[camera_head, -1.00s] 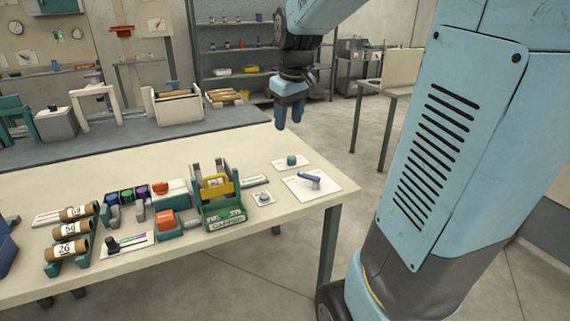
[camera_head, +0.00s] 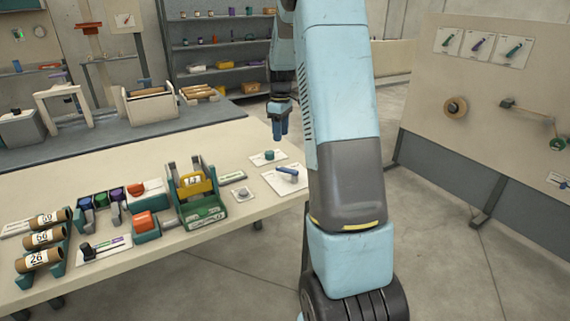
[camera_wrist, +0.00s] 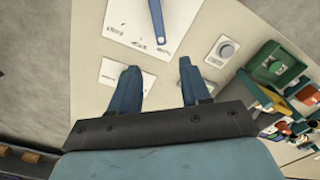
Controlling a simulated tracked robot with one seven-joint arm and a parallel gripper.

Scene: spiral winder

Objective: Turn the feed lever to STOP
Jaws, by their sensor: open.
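A blue lever (camera_head: 287,171) lies on a white card near the right end of the pale table; it also shows in the wrist view (camera_wrist: 157,22), running from the card's top toward its lower edge. I cannot read which marking it points at. My gripper (camera_head: 279,128) points down above the table's right end, beyond the lever in the head view. Its two blue fingers are apart and empty in the wrist view (camera_wrist: 158,67), with the lever ahead of them and not touching. A second, black-handled lever (camera_head: 88,250) lies on a plate at the table's front left.
A teal knob (camera_head: 269,155) and a round grey button (camera_head: 241,194) stand near the blue lever. A green caddy (camera_head: 203,213), an orange block (camera_head: 142,221) and several cardboard tubes (camera_head: 45,238) crowd the left. A pale board (camera_head: 480,110) stands at right across open floor.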

